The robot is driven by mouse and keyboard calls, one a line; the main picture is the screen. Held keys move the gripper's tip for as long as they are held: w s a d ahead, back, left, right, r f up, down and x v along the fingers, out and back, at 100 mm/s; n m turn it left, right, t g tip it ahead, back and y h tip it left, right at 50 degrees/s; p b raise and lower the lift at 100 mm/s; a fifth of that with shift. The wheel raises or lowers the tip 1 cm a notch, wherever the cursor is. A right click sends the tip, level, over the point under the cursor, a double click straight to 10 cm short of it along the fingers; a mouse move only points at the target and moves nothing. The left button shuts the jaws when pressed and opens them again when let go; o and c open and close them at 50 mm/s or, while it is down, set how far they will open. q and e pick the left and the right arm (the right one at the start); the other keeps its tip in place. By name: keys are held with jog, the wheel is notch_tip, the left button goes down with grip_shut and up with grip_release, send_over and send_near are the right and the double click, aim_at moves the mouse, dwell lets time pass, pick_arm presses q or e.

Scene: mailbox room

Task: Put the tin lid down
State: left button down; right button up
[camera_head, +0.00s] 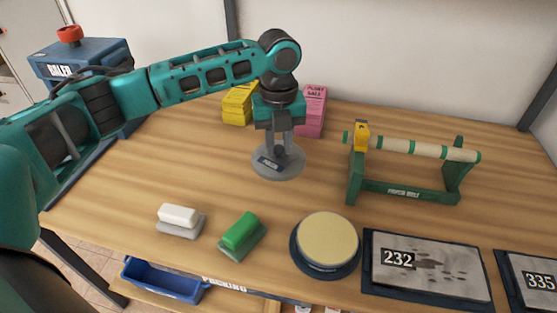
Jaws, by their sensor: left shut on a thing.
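The tin lid (291,163) is a grey round disc with a dark knob and a small dark label, in the middle of the head view. My left gripper (280,149) points down from above and is shut on the lid's knob. The lid looks about level. I cannot tell whether its underside touches the wooden table (170,170) or hangs just above it. The fingers partly hide the knob. My right gripper is not in view.
A cream-topped round tin (327,238) on a dark base, a green block (241,231) and a white block (179,216) are nearer the front. A paper-roll stand (405,190) is right, yellow (239,104) and pink stacks (313,112) behind. Plates 232 (430,272) and 335 (535,280) are front right.

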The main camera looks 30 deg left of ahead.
aim_at(278, 159)
pick_arm(q)
notch_tip(278, 159, down, 5)
jog(key=shift+f, duration=0.1)
dwell(0.3)
jog(key=c, duration=0.9)
grip_release()
jog(key=shift+f, duration=0.1)
notch_tip(278, 159, up, 12)
jog(key=shift+r+p, duration=0.15)
jog(key=shift+p, duration=0.2)
jog(key=shift+s, duration=0.1)
